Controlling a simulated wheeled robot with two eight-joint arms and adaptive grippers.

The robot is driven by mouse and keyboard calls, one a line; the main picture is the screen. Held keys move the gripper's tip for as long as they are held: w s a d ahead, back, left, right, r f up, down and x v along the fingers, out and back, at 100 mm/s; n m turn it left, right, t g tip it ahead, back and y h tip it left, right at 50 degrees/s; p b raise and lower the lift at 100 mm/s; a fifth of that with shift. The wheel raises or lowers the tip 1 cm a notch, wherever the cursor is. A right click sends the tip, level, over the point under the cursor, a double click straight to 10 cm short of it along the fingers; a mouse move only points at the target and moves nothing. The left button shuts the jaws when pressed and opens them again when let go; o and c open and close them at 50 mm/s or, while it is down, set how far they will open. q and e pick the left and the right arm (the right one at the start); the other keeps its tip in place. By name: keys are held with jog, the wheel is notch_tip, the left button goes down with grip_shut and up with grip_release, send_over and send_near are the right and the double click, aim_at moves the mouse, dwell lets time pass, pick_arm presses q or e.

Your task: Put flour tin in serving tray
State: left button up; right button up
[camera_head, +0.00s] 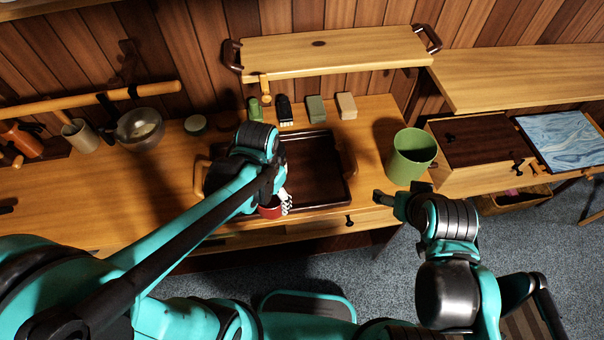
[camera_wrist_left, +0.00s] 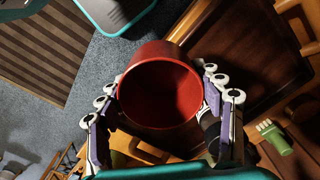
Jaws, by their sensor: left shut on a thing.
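The red tin (camera_head: 270,211), which I take as the flour tin, is held in my left gripper (camera_head: 279,198). In the left wrist view the tin (camera_wrist_left: 160,92) sits between both fingers (camera_wrist_left: 165,105), its round end facing the camera. The serving tray (camera_head: 325,181) is dark wood with light side handles and lies on the counter. In the head view the tin overlaps the tray's front edge; whether it touches the tray I cannot tell. My left arm hides the tray's left part. My right gripper (camera_head: 390,200) is beside the green bin; its finger opening is unclear.
A green bin (camera_head: 411,155) stands right of the tray. Several small items, including a green bottle (camera_head: 255,109) and a tan block (camera_head: 347,105), line up behind it. A metal bowl (camera_head: 140,128) and a cup (camera_head: 80,135) stand at left. The tray's right half is clear.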

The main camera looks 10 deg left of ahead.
pick_arm(q)
jog(key=shift+w+f, duration=0.3)
jog(key=w+a+f+b, duration=0.1)
jog(key=w+a+f, duration=0.1)
jog(key=w, duration=0.1)
jog(key=w+a+f+b, duration=0.1)
jog(key=w+a+f, duration=0.1)
jog(key=w, duration=0.1)
jog(key=w+a+f+b, duration=0.1)
jog(key=w+a+f, duration=0.1)
jog(key=shift+w+a+f, duration=0.2)
jog(key=shift+w+a, duration=0.05)
jog(key=shift+w, duration=0.15)
jog(key=shift+w+f, duration=0.1)
jog(key=shift+f, duration=0.1)
notch_tip(320, 180, down, 4)
jog(key=shift+r+b, duration=0.25)
jog(key=shift+b, duration=0.55)
jog(key=shift+f, duration=0.1)
